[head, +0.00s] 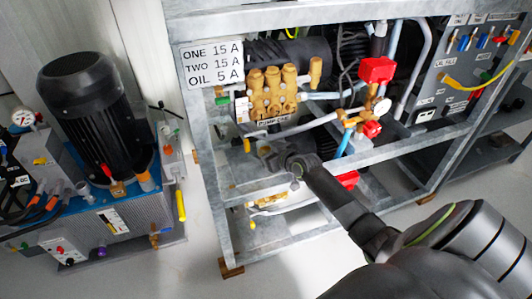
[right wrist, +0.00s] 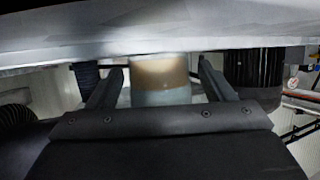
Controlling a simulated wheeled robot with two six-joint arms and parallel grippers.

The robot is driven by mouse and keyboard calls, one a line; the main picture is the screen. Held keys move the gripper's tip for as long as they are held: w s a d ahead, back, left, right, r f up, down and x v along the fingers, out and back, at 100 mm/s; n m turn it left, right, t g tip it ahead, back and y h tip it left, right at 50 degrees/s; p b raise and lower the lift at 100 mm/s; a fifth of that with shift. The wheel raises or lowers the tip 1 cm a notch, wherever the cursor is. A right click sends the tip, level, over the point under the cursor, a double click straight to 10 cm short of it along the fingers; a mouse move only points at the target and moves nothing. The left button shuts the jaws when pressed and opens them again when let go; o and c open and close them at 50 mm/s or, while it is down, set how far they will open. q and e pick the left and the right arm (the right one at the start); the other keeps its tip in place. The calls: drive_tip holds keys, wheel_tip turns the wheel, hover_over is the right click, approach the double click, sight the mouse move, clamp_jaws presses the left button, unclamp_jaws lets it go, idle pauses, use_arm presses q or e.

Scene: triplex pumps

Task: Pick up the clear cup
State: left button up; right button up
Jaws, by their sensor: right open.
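My right gripper (head: 267,158) reaches into the metal frame, below the brass pump head. In the right wrist view its two fingers (right wrist: 160,72) are apart, one on each side of a pale cup (right wrist: 162,92) with a tan band. This looks like the clear cup. It shows between the fingers, with gaps at the sides; how deep it sits between them I cannot tell. In the head view I cannot make out the cup near the gripper. My left gripper is not in view.
A grey frame beam (head: 330,165) runs close beside my right gripper. The brass pump head (head: 273,92) and red-capped valves (head: 376,70) are above. A black motor (head: 95,115) on a blue-topped unit stands left. Pale floor lies between the unit and frame.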

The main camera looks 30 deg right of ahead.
drive_tip(key=c, duration=1.1)
drive_tip(key=shift+o, duration=0.2)
drive_tip(key=shift+r, duration=0.1)
